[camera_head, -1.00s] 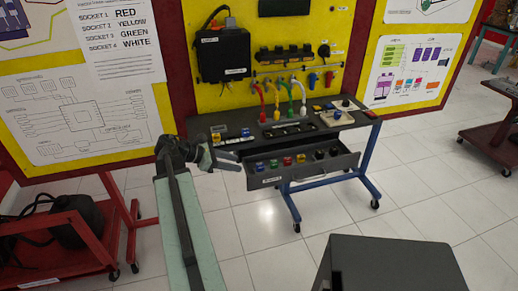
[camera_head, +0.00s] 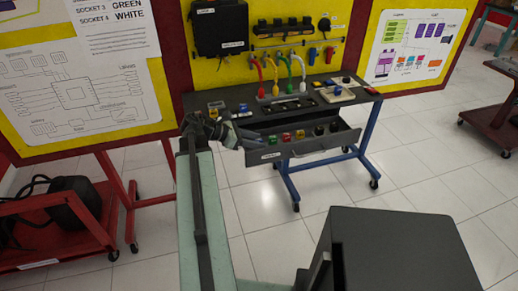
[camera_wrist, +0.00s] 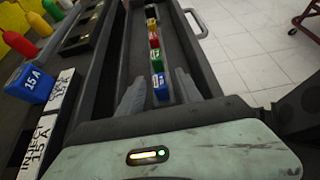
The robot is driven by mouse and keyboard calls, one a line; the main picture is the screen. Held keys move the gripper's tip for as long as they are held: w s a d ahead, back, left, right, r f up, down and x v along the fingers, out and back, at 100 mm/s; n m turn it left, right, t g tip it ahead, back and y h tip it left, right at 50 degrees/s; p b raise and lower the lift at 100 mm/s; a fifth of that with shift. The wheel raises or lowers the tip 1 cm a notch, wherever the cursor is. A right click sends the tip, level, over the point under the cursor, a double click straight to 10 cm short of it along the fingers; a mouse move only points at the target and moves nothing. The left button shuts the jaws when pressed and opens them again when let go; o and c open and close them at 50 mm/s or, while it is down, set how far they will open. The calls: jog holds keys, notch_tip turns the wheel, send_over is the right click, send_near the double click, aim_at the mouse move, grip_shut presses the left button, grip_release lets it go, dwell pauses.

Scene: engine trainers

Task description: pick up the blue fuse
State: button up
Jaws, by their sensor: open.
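In the wrist view a blue fuse (camera_wrist: 160,88) sits in the open drawer (camera_wrist: 197,62), nearest me in a row of coloured fuses. My gripper (camera_wrist: 159,78) is open, with one grey finger on each side of this fuse. I cannot tell whether either finger touches it. A second blue block marked 15 A (camera_wrist: 31,84) is on the bench top at the left, outside the fingers. In the head view my gripper (camera_head: 233,136) is at the left end of the drawer (camera_head: 325,146), and the near blue fuse is hard to make out there.
Green (camera_wrist: 157,62), red (camera_wrist: 154,42) and yellow (camera_wrist: 152,24) fuses stand in line beyond the blue one, with black ones farther on. The drawer walls run close on both sides. Coloured plugs hang above the bench top (camera_head: 238,97).

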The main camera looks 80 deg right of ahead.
jog(key=shift+r, duration=0.1)
grip_shut()
